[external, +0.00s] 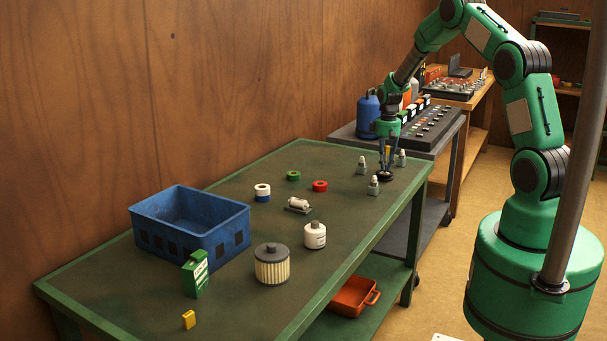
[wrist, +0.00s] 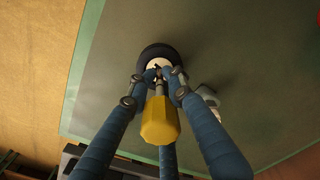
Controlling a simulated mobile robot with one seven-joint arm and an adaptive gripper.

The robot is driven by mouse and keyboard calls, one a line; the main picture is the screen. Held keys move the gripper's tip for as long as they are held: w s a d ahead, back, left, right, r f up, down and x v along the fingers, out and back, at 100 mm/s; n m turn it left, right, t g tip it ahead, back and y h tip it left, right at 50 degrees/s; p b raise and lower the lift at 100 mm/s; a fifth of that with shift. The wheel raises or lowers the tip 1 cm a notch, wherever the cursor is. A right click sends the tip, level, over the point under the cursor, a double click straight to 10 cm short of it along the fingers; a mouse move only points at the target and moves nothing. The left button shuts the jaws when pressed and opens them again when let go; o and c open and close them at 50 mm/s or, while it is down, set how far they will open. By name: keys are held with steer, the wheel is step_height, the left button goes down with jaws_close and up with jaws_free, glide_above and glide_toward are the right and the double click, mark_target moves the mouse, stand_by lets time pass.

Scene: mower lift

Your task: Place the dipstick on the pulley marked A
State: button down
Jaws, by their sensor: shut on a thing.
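My gripper (external: 387,165) points down over the far end of the green-edged table and is shut on the dipstick. In the wrist view, the blue fingers of my gripper (wrist: 157,78) close around it. The dipstick's yellow handle (wrist: 160,122) is near the camera, and its thin shaft runs toward the pulley; its yellow also shows in the external view (external: 388,150). A black round pulley (external: 385,178) lies directly below the fingers. In the wrist view, the pulley (wrist: 157,50) has a pale centre, partly hidden by the fingertips. I cannot tell whether the dipstick touches it. No letter is legible.
Several small grey fittings stand close around the pulley, including one at its left (external: 362,166) and one in front (external: 374,186). The table's right edge is near.

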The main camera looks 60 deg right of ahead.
mark_target(386, 146)
steer(key=shift+f, duration=0.15)
steer(key=c, duration=1.6)
jaws_free()
steer(key=shift+o, duration=0.2)
step_height(386, 146, up, 12)
steer(key=shift+r+p, duration=0.15)
steer(key=shift+p, duration=1.1)
